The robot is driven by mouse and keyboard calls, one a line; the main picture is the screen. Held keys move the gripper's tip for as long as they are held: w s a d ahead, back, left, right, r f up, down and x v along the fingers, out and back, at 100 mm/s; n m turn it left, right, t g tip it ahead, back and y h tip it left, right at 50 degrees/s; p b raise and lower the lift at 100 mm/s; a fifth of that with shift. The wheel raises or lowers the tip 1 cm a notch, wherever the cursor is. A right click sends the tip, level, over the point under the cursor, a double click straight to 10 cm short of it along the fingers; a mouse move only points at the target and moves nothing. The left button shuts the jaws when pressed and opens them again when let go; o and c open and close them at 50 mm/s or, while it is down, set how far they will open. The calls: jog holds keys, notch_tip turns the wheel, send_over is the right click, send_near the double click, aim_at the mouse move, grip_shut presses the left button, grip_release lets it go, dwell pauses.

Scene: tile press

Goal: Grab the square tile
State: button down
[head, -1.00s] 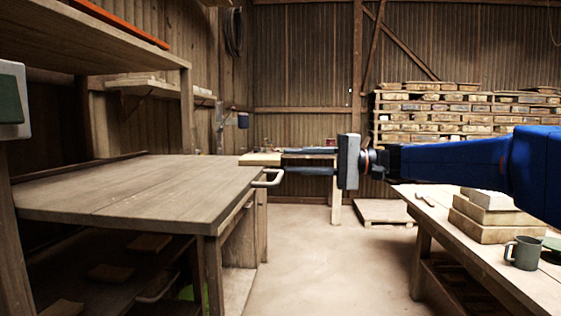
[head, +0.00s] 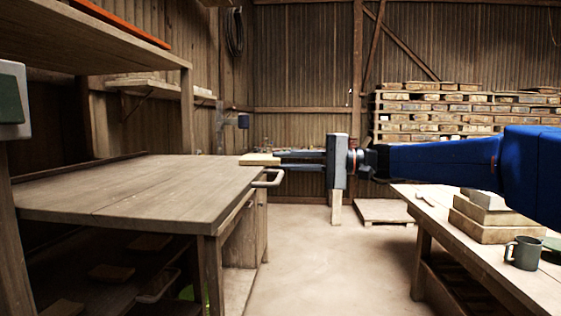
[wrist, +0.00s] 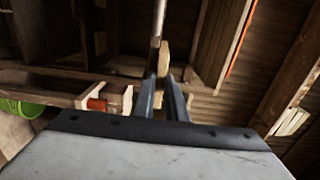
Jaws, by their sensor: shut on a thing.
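My gripper (head: 281,161) reaches left in the head view, its two dark fingers close together, one above the other. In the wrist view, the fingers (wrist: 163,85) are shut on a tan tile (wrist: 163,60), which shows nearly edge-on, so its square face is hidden. In the head view a pale flat piece (head: 259,159) lies at the fingertips, by the far right corner of the wooden workbench. I cannot tell there whether it is the tile or part of a stand behind.
The wooden workbench (head: 140,192) on the left has a bare top and a pale handle (head: 268,178) at its edge. A table (head: 480,250) on the right holds stacked blocks (head: 490,222) and a mug (head: 522,252).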

jog(key=shift+r, duration=0.1)
notch_tip(320, 180, up, 2)
jog(key=shift+r, duration=0.15)
jog(key=d+r, duration=0.2)
jog(key=d, duration=0.5)
jog(key=d+r, duration=0.3)
jog(key=d, duration=0.4)
jog(key=shift+s, duration=0.2)
dwell(0.4)
